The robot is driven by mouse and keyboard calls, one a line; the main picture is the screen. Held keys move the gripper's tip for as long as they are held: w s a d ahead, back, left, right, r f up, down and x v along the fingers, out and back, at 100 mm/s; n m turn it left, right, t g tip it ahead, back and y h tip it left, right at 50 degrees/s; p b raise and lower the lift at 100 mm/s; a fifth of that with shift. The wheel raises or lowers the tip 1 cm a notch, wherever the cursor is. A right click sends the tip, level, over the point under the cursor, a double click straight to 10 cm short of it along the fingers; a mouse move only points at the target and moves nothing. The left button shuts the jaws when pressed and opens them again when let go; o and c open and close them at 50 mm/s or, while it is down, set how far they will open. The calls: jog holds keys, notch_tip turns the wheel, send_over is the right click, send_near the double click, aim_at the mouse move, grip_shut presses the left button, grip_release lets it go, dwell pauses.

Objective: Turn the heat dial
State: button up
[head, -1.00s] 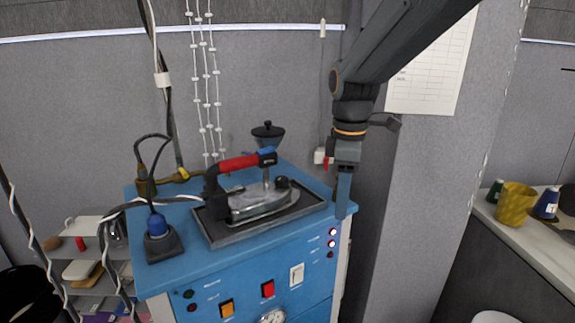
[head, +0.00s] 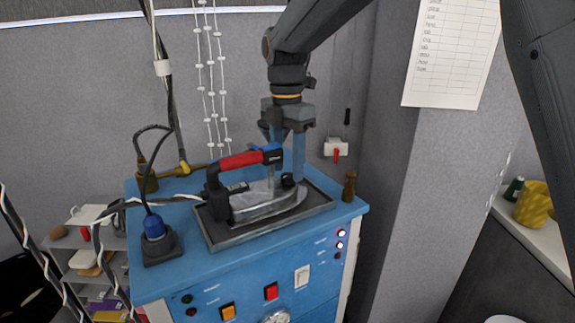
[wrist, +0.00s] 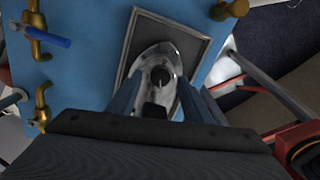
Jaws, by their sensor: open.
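The iron (head: 265,208) has a red and blue handle and sits in a dark tray (head: 323,203) on the blue station. A small dark round knob (head: 287,180), which looks like the heat dial, stands on the iron's metal body. It also shows in the wrist view (wrist: 160,76). My gripper (head: 286,180) is open, with its blue-grey fingers pointing down beside the knob. In the wrist view the fingertips (wrist: 160,88) lie on either side of the knob. I cannot tell whether they touch it. The iron's handle partly hides the left finger.
The blue station (head: 180,278) carries a blue plug (head: 154,228), cables and brass fittings (head: 349,187). Its front has switches, lights and a gauge (head: 275,317). Grey shelves (head: 92,275) stand at left, a counter (head: 535,232) at right. A grey wall is behind.

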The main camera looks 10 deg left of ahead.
aim_at(287, 175)
jog(key=shift+f, duration=0.75)
jog(key=c, duration=1.1)
jog(key=shift+m+p, duration=0.9)
jog(key=shift+m, duration=1.4)
jog(key=o, duration=1.1)
jog(key=shift+w+r+b, duration=0.1)
jog(key=shift+r+b, duration=1.05)
jog(key=shift+r, duration=2.8)
